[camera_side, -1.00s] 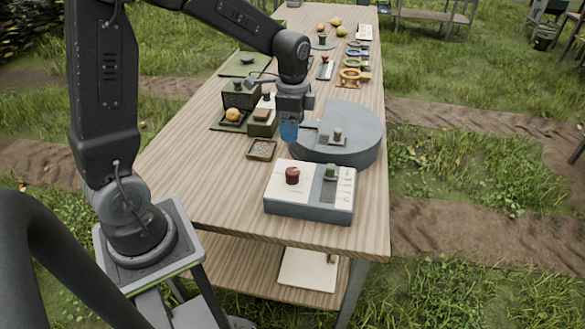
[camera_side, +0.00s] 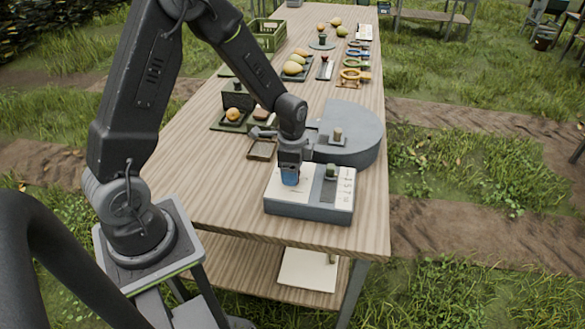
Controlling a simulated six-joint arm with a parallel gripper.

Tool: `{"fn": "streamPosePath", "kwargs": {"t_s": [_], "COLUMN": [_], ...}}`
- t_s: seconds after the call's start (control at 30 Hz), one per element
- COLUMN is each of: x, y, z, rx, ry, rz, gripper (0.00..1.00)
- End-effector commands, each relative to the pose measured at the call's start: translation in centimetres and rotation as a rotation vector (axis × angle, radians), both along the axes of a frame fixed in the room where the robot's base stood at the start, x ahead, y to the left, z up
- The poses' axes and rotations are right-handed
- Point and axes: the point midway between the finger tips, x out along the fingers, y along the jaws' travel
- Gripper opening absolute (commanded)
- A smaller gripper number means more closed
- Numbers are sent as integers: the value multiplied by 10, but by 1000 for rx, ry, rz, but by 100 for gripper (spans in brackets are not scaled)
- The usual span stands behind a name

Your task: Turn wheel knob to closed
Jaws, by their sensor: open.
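A box with a white top and grey sides (camera_side: 310,208) stands near the front end of the table. A dark slider strip with a small green knob (camera_side: 331,170) is at its right, beside printed marks. My gripper (camera_side: 290,182) points down over the left part of the white top, its jaws open. The red knob on that part is hidden behind my gripper, so I cannot tell whether the jaws are around it or above it. Behind the box is a large grey round drum (camera_side: 362,135) with a small tan knob (camera_side: 337,133) on a plate.
A small tray (camera_side: 262,150) and a green stand with an orange fruit (camera_side: 233,115) lie to the left. The front-left tabletop is clear.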

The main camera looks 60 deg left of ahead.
Motion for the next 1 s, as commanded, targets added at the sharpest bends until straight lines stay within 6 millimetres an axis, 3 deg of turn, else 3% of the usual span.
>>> {"fn": "streamPosePath", "kwargs": {"t_s": [0.2, 0.7, 1.0], "x": [0, 0, 0], "y": [0, 0, 0], "z": [0, 0, 0], "rx": [0, 1, 1], "ry": [0, -1, 0], "rz": [0, 0, 43], "gripper": [63, 16, 16]}}
